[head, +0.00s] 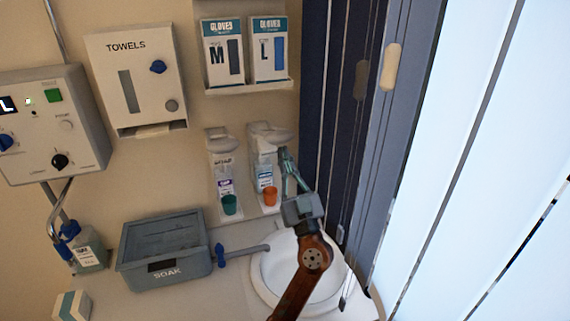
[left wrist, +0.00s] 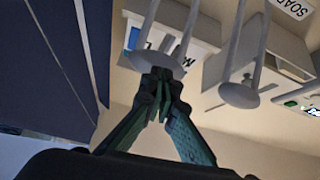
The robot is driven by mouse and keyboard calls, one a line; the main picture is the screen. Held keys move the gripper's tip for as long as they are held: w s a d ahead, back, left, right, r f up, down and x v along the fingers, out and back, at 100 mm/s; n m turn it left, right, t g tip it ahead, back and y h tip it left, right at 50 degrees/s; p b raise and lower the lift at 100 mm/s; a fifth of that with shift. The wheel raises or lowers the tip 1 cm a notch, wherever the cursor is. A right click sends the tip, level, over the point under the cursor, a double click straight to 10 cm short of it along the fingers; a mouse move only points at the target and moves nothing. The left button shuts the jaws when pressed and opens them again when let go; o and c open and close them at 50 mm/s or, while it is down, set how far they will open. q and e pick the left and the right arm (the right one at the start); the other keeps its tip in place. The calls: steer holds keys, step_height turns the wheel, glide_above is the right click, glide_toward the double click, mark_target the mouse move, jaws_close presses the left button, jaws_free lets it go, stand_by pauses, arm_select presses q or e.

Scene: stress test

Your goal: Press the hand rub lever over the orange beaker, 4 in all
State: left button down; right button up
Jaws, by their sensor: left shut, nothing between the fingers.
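The right wall dispenser (head: 264,174), a bottle with a blue label, has a pale lever (head: 272,134) on top. The orange beaker (head: 269,196) stands under it on a small shelf. My left gripper (head: 284,154) is shut and empty, with its fingertips at the right end of that lever. In the left wrist view, the gripper's closed fingertips (left wrist: 160,84) overlap the round pale lever end (left wrist: 158,62). I cannot tell whether they touch. Small print on the bottle is too blurred to read. My right gripper is not in view.
A second dispenser (head: 222,172) with a green beaker (head: 230,204) stands close to the left. A glove box shelf (head: 244,88) hangs above. The sink (head: 268,280) lies below my arm, and a dark panel (head: 335,110) stands close on the right.

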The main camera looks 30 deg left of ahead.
arm_select(q)
steer(key=s+d+f+b, duration=0.2)
steer(key=s+d, duration=0.4)
steer(key=d, duration=0.1)
steer(key=shift+b, duration=0.3)
steer(key=shift+d+f, duration=0.1)
steer(key=shift+d, duration=0.1)
stand_by(0.4)
